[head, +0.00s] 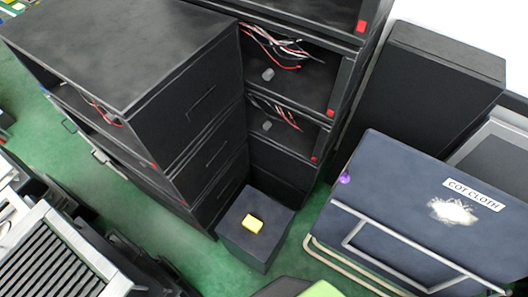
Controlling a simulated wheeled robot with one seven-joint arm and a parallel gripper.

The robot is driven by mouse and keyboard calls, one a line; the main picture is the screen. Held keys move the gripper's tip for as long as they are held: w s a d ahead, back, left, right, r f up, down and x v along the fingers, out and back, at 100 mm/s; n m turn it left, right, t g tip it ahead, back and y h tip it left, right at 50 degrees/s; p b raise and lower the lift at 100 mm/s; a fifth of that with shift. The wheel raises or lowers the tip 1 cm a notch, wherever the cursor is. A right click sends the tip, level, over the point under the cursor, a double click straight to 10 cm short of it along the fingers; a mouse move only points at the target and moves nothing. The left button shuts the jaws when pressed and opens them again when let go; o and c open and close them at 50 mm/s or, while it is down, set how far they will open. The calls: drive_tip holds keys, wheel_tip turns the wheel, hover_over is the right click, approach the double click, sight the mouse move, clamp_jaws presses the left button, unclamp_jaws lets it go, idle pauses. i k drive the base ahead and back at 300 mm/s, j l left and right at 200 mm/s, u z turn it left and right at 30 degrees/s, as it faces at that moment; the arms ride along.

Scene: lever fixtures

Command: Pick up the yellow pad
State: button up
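A black cabinet (135,55) stands left of and behind the box. Open shelves with loose wires (280,45) rise behind it. A dark "COT CLOTH" panel (400,200) on a metal frame stands at right. Grey slatted equipment (45,262) fills the lower left. Green floor (190,245) shows between.

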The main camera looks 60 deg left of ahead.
sight(254, 226)
drive_tip(key=u, duration=0.5)
drive_tip(key=k+u, duration=0.1)
drive_tip(key=u, duration=0.85)
drive_tip(key=j+u, duration=0.15)
drive_tip(key=u, duration=0.3)
drive_tip(key=k+u, duration=0.1)
drive_tip(key=u, duration=0.4)
drive_tip(key=z, duration=1.65)
drive_tip(key=u, duration=1.65)
drive_tip(key=l+u, duration=0.1)
drive_tip(key=u, duration=0.4)
drive_tip(key=l+u, duration=0.15)
drive_tip(key=u, duration=0.3)
drive_tip(key=l+u, duration=0.15)
drive_tip(key=u, duration=0.35)
drive_tip(key=i, duration=0.05)
